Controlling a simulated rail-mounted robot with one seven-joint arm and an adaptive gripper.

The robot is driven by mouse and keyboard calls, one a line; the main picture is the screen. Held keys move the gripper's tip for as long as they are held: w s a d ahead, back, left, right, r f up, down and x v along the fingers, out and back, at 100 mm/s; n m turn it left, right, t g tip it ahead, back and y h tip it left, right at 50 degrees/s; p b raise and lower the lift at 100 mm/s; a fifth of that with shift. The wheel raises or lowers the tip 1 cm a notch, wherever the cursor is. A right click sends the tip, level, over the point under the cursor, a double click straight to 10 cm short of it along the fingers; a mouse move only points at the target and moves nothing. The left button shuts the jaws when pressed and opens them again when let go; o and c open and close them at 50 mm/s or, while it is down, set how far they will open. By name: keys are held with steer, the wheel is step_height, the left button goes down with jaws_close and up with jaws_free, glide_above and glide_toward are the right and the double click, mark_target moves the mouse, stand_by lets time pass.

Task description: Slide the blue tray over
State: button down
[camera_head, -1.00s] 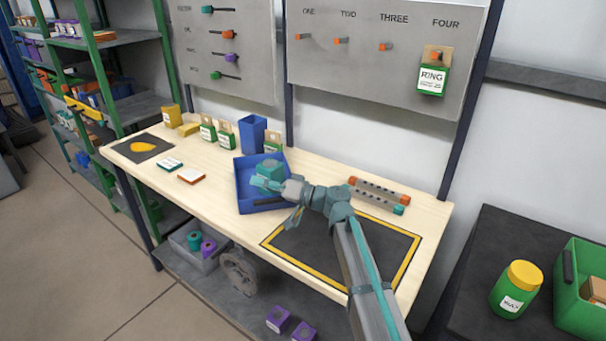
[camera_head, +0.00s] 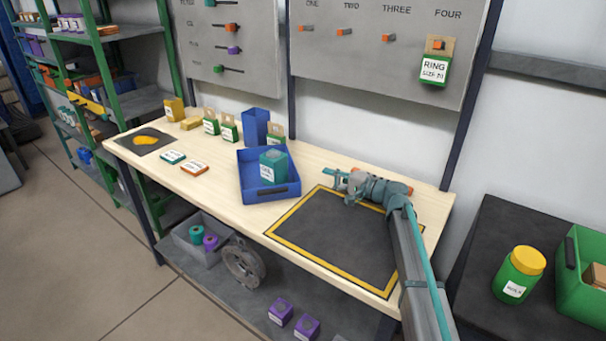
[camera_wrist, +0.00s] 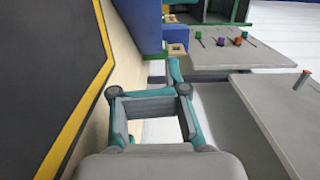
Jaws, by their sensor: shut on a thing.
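The blue tray (camera_head: 254,196) sits on the wooden workbench, left of the yellow-edged dark mat. A teal labelled container (camera_head: 274,166) stands upright inside it. My gripper (camera_head: 338,180) is right of the tray, near the mat's back edge, apart from the tray. It also shows in the wrist view (camera_wrist: 170,80). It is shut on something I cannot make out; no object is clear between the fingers. In the wrist view the mat (camera_wrist: 45,70) fills the left side.
A tall blue bin (camera_head: 255,126) and several green boxes stand behind the tray. The dark mat (camera_head: 325,240) is bare. An orange-ended bar (camera_head: 409,190) is mostly hidden behind my arm. Pegboards rise at the back. Two small flat boxes lie left of the tray.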

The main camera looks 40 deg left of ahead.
mark_target(295, 172)
steer(key=a, duration=0.3)
steer(key=s+a+p, duration=0.1)
steer(key=a, duration=0.6)
steer(key=shift+s+p, duration=0.25)
steer(key=shift+p, duration=0.15)
steer(key=shift+d, duration=0.1)
steer(key=s+b, duration=0.1)
steer(key=s, duration=0.1)
steer(key=s+b, duration=0.2)
steer(key=shift+s+f, duration=0.2)
steer(key=shift+s, duration=0.2)
steer(key=shift+w+a+r+p, duration=0.2)
steer(key=shift+w+a+p, duration=0.05)
steer(key=shift+p, duration=0.05)
steer(key=shift+d, duration=0.1)
